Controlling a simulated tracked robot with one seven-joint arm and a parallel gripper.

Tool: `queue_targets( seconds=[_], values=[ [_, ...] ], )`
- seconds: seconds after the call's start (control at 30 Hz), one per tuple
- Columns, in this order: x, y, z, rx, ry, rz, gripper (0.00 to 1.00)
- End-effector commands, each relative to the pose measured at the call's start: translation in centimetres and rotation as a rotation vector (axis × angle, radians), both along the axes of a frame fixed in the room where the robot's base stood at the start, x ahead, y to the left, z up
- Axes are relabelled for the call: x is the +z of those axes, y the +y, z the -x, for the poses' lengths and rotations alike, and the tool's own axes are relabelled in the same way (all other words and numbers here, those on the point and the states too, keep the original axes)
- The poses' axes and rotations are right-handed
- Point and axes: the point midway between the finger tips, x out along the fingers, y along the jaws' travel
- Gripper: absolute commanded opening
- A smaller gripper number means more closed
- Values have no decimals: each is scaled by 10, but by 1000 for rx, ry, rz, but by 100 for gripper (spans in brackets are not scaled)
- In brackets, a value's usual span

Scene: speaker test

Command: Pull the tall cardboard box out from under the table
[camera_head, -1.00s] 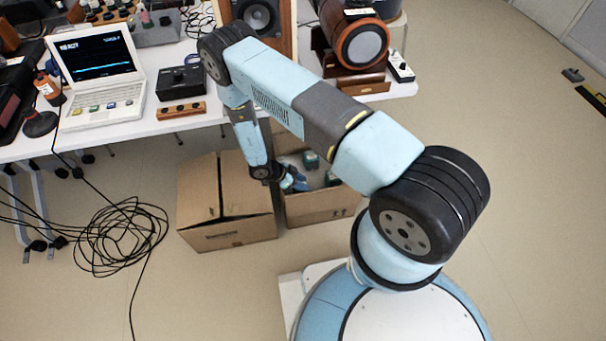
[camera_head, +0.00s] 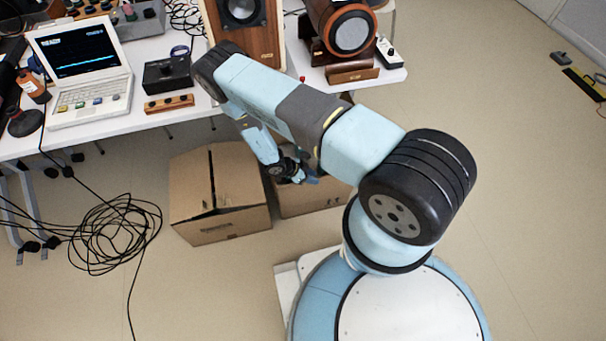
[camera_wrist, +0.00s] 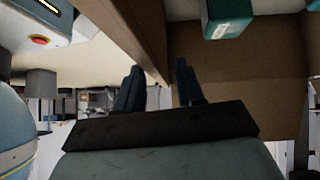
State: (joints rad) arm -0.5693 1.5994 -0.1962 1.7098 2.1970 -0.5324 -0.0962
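Two cardboard boxes stand side by side on the floor by the table (camera_head: 188,122). The left box (camera_head: 222,228) has its top flaps nearly closed, with a dark gap between them. The right box (camera_head: 318,201) is open, and my arm hides much of it. I cannot tell for sure which is the tall one. My gripper (camera_head: 304,177) is at the right box's opening. In the wrist view its two fingers (camera_wrist: 158,88) are apart, with a cardboard wall (camera_wrist: 135,35) running toward the gap between them. I cannot tell whether they touch it.
A teal-topped item (camera_wrist: 228,22) is inside the box. A laptop (camera_head: 85,70), a wooden speaker (camera_head: 243,32) and a dark cylindrical device (camera_head: 345,30) stand on the table above. Coiled black cable (camera_head: 105,232) lies at left.

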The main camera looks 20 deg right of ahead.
Motion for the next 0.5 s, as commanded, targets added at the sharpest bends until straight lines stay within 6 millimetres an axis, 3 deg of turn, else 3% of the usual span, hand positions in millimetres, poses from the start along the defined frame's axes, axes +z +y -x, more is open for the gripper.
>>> queue_targets(
  seconds=[0.23, 0.5],
  values=[
    [-23, -23, 2, 1, 0, 1, 38],
    [-33, -32, 3, 1, 0, -1, 38]
  ],
)
